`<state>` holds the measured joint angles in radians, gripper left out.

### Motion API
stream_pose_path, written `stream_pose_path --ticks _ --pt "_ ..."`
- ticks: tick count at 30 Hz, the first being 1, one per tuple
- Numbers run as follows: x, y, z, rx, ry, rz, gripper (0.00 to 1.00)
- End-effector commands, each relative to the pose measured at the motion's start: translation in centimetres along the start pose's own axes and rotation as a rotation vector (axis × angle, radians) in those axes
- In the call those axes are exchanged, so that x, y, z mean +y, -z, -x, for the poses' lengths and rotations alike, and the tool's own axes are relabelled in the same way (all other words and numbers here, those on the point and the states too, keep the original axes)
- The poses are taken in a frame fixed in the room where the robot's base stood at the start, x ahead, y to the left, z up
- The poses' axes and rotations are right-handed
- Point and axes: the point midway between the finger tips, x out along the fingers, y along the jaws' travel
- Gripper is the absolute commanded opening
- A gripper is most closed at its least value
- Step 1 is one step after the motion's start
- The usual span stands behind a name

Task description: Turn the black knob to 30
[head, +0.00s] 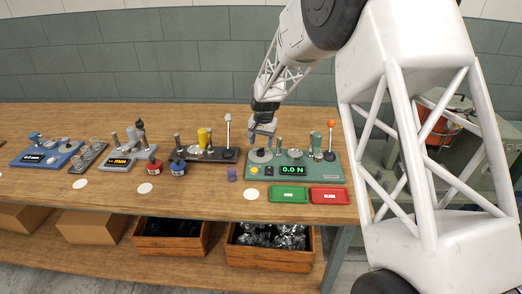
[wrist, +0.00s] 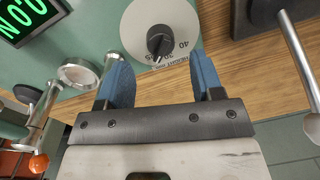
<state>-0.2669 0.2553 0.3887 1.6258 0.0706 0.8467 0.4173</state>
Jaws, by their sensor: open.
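The black knob (wrist: 160,42) sits in the middle of a round light-grey dial plate (wrist: 185,22) with printed numbers on the green machine. A "40" reads clearly at the plate's lower right. The numbers beside it are partly hidden or too small, and I cannot tell exactly which one the knob's white mark meets. My gripper (wrist: 162,78) is open and empty, its blue fingers apart on either side of the dial's lower edge, with the knob just beyond the gap. In the head view my gripper (head: 264,128) hangs above the dial (head: 260,156) at the machine's left end.
The green machine (head: 320,176) has a display reading 0.0 N (head: 292,170), metal posts and an orange-tipped lever (head: 331,140). A dark unit with a tall lever (head: 227,135) stands left.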

Motion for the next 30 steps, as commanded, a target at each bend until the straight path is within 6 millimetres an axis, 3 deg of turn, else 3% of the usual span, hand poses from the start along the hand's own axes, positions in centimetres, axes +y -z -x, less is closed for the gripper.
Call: stream_pose_path --ticks 10,23,30 --pt "0.0 0.0 -3.8 -0.001 -0.001 0.000 0.61" --pt "0.0 0.0 -4.4 0.000 0.000 0.000 0.61" --pt "0.0 0.0 -4.4 0.000 0.000 0.000 0.27"
